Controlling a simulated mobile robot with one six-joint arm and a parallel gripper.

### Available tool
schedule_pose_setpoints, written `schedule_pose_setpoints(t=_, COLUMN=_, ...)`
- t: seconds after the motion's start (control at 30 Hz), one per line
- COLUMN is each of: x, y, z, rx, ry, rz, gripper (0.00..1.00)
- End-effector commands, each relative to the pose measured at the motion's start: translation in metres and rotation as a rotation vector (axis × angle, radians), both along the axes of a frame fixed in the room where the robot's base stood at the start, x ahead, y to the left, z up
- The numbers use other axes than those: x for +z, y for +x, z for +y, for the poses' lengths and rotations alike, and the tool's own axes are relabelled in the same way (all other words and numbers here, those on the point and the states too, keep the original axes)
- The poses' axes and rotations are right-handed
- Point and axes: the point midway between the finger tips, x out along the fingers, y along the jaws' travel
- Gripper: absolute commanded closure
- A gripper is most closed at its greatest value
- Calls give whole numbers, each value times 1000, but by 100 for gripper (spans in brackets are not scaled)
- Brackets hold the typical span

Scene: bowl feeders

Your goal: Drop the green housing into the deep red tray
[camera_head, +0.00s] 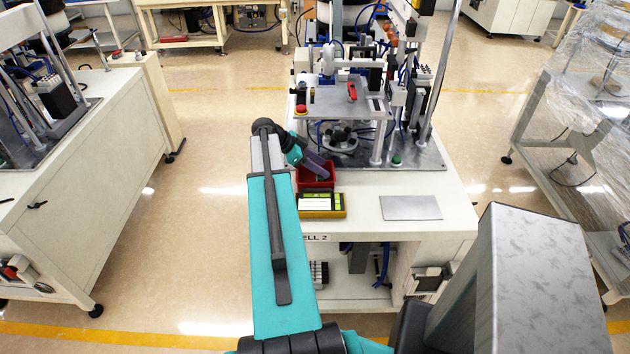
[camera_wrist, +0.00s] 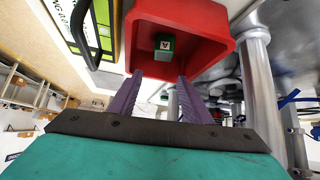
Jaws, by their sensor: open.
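The deep red tray (camera_head: 331,182) stands on the pale bench of the cell, in front of the machine. It also shows in the wrist view (camera_wrist: 214,42), at the top. The green housing (camera_wrist: 164,45), a small dark green block with a white marked label, is seen inside the tray's walls in the wrist view. Whether it rests flat on the tray floor is hard to tell. My gripper (camera_wrist: 160,77) has its two purple fingers apart with nothing between them, close to the tray. In the head view my gripper (camera_head: 320,168) is over the tray and partly hides it.
A yellow box (camera_head: 320,213) with a green and white top stands just in front of the tray. A flat grey plate (camera_head: 410,207) lies to the right. The machine's metal posts (camera_head: 378,141) stand close behind the tray. Bare bench lies between box and plate.

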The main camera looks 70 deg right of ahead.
Motion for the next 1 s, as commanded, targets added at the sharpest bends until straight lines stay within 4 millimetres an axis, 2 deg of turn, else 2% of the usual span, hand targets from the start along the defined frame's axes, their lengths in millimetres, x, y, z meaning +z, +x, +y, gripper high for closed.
schedule_pose_setpoints(t=0.17, x=10, y=11, z=7, rx=4, ry=-1, rz=0, gripper=55)
schedule_pose_setpoints(t=1.0, x=86, y=74, z=48, rx=2, ry=-1, rz=0, gripper=55)
